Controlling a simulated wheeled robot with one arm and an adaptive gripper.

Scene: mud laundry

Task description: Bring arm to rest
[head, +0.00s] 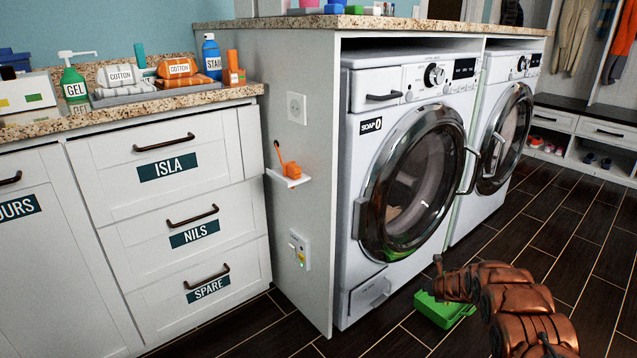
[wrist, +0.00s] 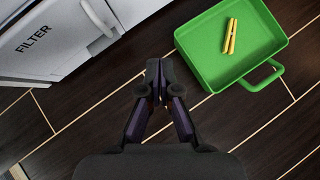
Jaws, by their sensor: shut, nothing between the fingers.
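My gripper (wrist: 155,75) is shut and empty in the wrist view, its two dark fingertips meeting above the dark wood floor. In the head view my copper-coloured arm reaches in from the lower right, in front of the washers. A green tray (head: 430,312) lies on the floor behind it, partly hidden by the arm. In the wrist view the tray (wrist: 192,47) is up and right of the fingertips, apart from them. Yellow stick-like pieces (wrist: 230,37) lie in it.
A front-loading washer (head: 362,300) and a second machine (head: 515,95) stand under the counter. The washer's FILTER flap (wrist: 40,35) is close at the upper left of the wrist view. Labelled drawers (head: 120,160) are on the left. Open floor (head: 560,225) lies to the right.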

